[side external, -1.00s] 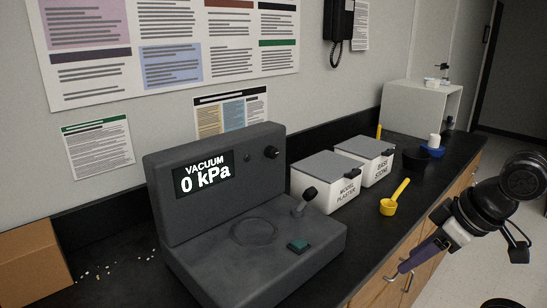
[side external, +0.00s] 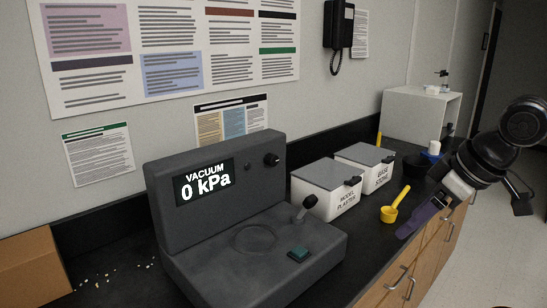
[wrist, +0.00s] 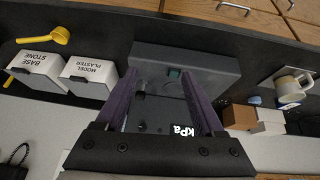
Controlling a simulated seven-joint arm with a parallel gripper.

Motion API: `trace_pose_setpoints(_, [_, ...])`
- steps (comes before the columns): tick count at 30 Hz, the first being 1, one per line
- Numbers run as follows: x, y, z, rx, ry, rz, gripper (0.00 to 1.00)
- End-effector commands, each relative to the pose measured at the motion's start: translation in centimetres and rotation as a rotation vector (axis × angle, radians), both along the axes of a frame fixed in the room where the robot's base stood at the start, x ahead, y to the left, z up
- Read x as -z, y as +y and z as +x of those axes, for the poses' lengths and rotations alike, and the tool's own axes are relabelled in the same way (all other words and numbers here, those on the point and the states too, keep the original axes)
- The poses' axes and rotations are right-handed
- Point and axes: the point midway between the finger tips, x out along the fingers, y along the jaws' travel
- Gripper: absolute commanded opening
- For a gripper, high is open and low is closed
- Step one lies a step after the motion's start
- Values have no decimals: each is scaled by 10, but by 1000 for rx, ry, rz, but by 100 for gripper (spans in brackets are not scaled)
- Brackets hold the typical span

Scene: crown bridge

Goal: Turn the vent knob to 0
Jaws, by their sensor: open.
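The dark grey vacuum unit (side external: 215,262) stands on the black counter, its display (side external: 204,183) reading "VACUUM 0 kPa". A small round black knob (side external: 271,159) sits on its upright panel, right of the display. A lever with a dark grip (side external: 307,205) rises from its base. Neither control has a readable label, so I cannot tell which is the vent knob. My gripper (side external: 408,228) is open and empty, right of the unit and apart from it. In the wrist view, the unit (wrist: 215,67) shows beyond and between my gripper's fingers (wrist: 159,82), with display and green button visible.
A green button (side external: 298,254) is on the unit's front. Plaster box (side external: 325,185) and stone box (side external: 366,165) stand to its right. A yellow scoop (side external: 394,206) lies near my gripper. A cardboard box (side external: 28,265) is at left. A mug (wrist: 291,85) shows in the wrist view.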

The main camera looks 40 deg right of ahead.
Motion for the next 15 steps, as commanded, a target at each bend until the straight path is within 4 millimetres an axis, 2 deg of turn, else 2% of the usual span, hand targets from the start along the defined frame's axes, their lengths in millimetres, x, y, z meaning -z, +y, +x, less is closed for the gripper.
trace_pose_setpoints(1, [-23, -2, 15, -3, -5, -15, 70])
trace_pose_setpoints(6, [-86, -9, 62, -5, -7, -64, 70])
trace_pose_setpoints(12, [-141, -15, 126, 1, -1, -114, 70])
trace_pose_setpoints(15, [-159, -16, 161, 6, 3, -136, 70])
